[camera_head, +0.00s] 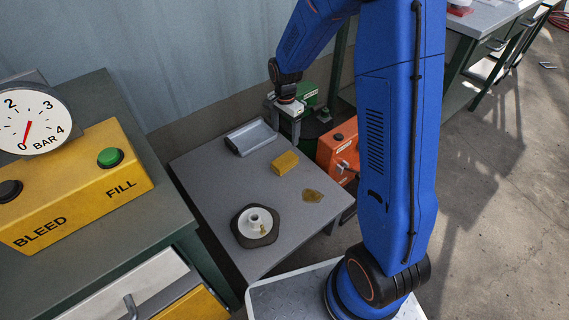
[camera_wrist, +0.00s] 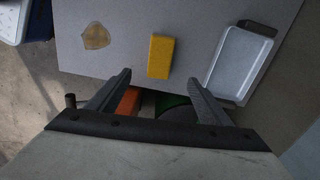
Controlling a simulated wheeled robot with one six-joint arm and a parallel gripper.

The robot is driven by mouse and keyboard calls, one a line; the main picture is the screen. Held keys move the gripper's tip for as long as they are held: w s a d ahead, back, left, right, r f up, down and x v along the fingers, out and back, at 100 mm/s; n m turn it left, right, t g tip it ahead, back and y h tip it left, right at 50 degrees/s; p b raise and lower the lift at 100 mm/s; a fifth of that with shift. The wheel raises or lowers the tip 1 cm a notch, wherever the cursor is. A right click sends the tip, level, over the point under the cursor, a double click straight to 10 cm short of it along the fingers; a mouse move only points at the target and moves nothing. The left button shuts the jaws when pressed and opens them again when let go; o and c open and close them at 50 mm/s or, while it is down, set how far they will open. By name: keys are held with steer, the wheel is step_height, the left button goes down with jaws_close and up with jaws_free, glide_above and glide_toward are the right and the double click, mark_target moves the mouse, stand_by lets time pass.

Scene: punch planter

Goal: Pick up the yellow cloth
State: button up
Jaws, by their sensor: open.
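A yellow block-shaped piece (camera_head: 285,163), which may be the folded yellow cloth, lies on the grey low table (camera_head: 205,180). It also shows in the wrist view (camera_wrist: 161,56), just beyond and between my fingertips. A flat, dull yellow-brown patch (camera_head: 312,196) lies near it, and in the wrist view (camera_wrist: 96,36) it is to the left; I cannot tell if it is cloth or a stain. My gripper (camera_head: 288,122) is over the back edge of the table, behind the yellow piece. In the wrist view (camera_wrist: 160,77) its fingers are apart and empty.
A grey tray (camera_head: 250,137) lies left of the yellow piece. A white round part on a dark pad (camera_head: 244,240) sits nearer the front. An orange box (camera_head: 338,148) and a green item (camera_head: 307,93) stand beyond the table. A yellow control box (camera_head: 70,190) is on the left bench.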

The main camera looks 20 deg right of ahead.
mark_target(285, 159)
step_height(285, 159, down, 16)
steer(key=shift+a, duration=0.15)
stand_by(0.7)
steer(key=shift+c, duration=0.3)
steer(key=c, duration=1.1)
